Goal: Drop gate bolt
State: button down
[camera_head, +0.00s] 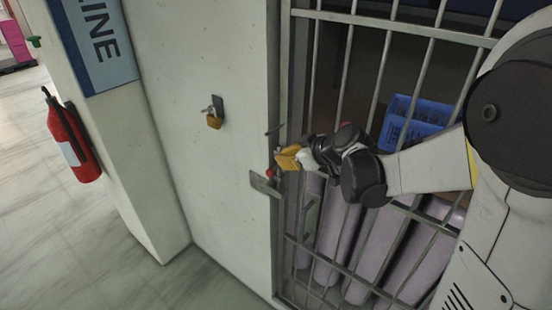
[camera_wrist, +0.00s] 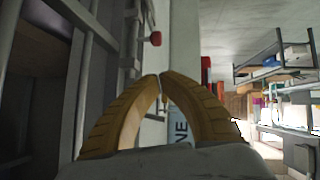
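The barred gate (camera_head: 300,60) stands against a pale wall post. At its left edge is a bolt with a red knob (camera_head: 271,173), next to a grey metal plate (camera_head: 265,184) on the post. My gripper (camera_head: 284,159) has yellow fingers and is just right of and above the red knob. In the wrist view the curved fingers (camera_wrist: 161,77) meet at their tips with nothing visible between them. The red knob (camera_wrist: 155,39) shows there beyond and above the tips, apart from them. The bolt's rod is partly hidden in the head view.
A yellow padlock (camera_head: 214,119) hangs from a bracket on the wall, left of the gate. A red fire extinguisher (camera_head: 72,138) is mounted farther left. Behind the bars are a blue crate (camera_head: 412,118) and several pale purple rolls (camera_head: 338,222). The floor at left is clear.

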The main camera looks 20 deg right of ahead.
jog(key=v, duration=0.3)
jog(key=shift+s+d+r, duration=0.15)
jog(key=shift+s+r, duration=0.1)
jog(key=shift+s, duration=0.05)
jog(key=s+a+f+m+g+h+b, duration=0.1)
jog(key=s+f+m+b, duration=0.3)
jog(key=s+f+b, duration=0.4)
jog(key=s+a+f+m+g+h+b, duration=0.1)
jog(key=s+f+m+h+b, duration=0.3)
jog(key=s+f+b, duration=0.5)
jog(key=s+a, duration=0.1)
jog(key=s, duration=0.5)
jog(key=shift+a+f+g, duration=0.15)
jog(key=shift+a+g, duration=0.05)
jog(key=shift+g, duration=0.1)
